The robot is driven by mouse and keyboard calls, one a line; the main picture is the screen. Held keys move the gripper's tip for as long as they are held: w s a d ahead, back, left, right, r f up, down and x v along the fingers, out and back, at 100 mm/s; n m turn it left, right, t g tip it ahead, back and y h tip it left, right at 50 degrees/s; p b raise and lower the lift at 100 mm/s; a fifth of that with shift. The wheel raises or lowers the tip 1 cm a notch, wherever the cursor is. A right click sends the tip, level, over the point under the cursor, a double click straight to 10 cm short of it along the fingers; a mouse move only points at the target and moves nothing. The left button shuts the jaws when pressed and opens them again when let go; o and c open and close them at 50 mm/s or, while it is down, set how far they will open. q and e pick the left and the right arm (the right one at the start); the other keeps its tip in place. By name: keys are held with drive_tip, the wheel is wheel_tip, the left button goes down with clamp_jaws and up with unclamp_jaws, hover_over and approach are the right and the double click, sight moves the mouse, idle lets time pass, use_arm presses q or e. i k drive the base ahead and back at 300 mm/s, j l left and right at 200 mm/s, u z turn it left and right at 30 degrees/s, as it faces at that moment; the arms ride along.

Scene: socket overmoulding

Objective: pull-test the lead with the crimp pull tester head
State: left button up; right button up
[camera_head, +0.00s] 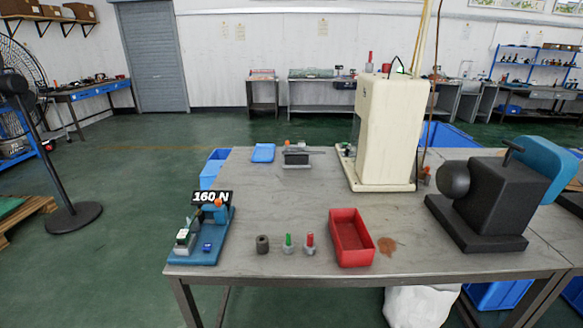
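A device with a blue base (203,254) stands at the table's front left corner; it looks like the crimp pull tester. A black display (212,197) on it reads "160 N" in white. Under the display is a blue block with a small orange part, perhaps the tester head (218,211). A grey-and-white clamp-like part (184,238) with a dark green top sits at the left of the base, and a small dark blue block sits at its front. I cannot make out the lead at this size. Neither of my grippers is in view.
A dark cylinder (262,244), a green-topped piece (288,244), a red-topped piece (309,244) and a red tray (337,252) line the front. Coppery scraps (387,245) lie right of it. A cream machine (385,130) and a black machine (495,205) stand right. The table's middle is clear.

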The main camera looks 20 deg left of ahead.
sight(183, 237)
drive_tip(key=i+j+u, duration=0.1)
drive_tip(key=u, duration=0.3)
drive_tip(key=i+j+u, duration=0.15)
drive_tip(key=j+u, duration=0.2)
drive_tip(key=i+j+u, duration=0.1)
drive_tip(key=u, duration=0.3)
drive_tip(key=j+z, duration=0.25)
drive_tip(key=j, duration=0.25)
drive_tip(key=j+z, duration=0.25)
drive_tip(key=j, duration=0.3)
